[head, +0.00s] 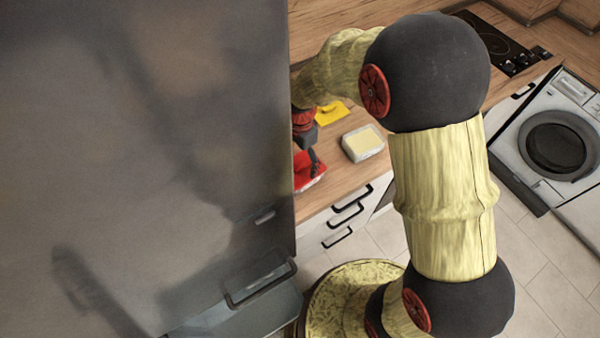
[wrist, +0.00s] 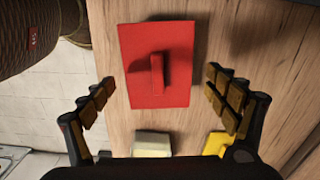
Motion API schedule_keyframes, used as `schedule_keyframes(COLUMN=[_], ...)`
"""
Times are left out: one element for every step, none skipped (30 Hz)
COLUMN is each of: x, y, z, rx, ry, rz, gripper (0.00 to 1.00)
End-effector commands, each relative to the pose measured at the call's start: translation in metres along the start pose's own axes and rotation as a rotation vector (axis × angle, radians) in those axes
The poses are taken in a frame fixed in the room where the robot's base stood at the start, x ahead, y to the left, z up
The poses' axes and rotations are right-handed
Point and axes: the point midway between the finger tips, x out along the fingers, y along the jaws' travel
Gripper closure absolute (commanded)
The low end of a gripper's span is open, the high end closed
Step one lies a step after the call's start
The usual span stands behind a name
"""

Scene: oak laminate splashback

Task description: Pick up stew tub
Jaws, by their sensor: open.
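A pale tub with a cream-yellow top (head: 362,143), the likeliest stew tub, sits on the wooden counter; no label is readable. In the wrist view its near part (wrist: 152,143) shows at the bottom edge, partly hidden by my gripper's body. My gripper (wrist: 163,95) is open and empty, its fingers apart on either side of the view. A flat red object with a raised bar handle (wrist: 160,65) lies below and between the fingers. In the head view my gripper (head: 310,155) is left of the tub, partly hidden by the tall metal cabinet.
The red object (head: 309,172) and a yellow item (head: 331,113) lie near the tub; the yellow one also shows in the wrist view (wrist: 214,144). The tall grey metal cabinet (head: 150,150) blocks the left. A hob (head: 495,45) and washing machine (head: 555,140) are at right.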

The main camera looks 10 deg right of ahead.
Motion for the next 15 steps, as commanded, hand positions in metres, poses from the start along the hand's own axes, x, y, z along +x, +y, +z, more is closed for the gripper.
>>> schedule_keyframes(x=[0.003, 0.006, 0.01, 0.013, 0.018, 0.024, 0.028, 0.033, 0.039, 0.043, 0.046, 0.049, 0.05, 0.051, 0.051], y=[0.0, 0.001, 0.001, 0.002, 0.002, 0.003, 0.003, 0.004, 0.003, 0.003, 0.003, 0.003, 0.003, 0.002, 0.002], z=[0.0, 0.0, 0.0, -0.001, -0.001, -0.001, -0.001, -0.001, -0.001, -0.001, -0.001, -0.001, -0.001, -0.001, -0.001], rx=[0.0, 0.0, 0.0, 0.0, 0.0, 0.0, 0.0, 0.0, 0.0, 0.0, 0.0, -0.001, -0.001, -0.001, -0.001], ry=[0.0, 0.0, -0.001, -0.001, -0.001, -0.001, -0.001, -0.001, -0.001, -0.001, -0.001, 0.0, 0.0, 0.0, 0.0], rz=[0.0, 0.001, 0.002, 0.003, 0.003, 0.003, 0.004, 0.004, 0.003, 0.003, 0.002, 0.001, 0.0, 0.0, -0.001], gripper=[0.12, 0.12, 0.12, 0.12, 0.12, 0.12, 0.12, 0.12, 0.12, 0.12, 0.12, 0.12, 0.12, 0.12, 0.12])
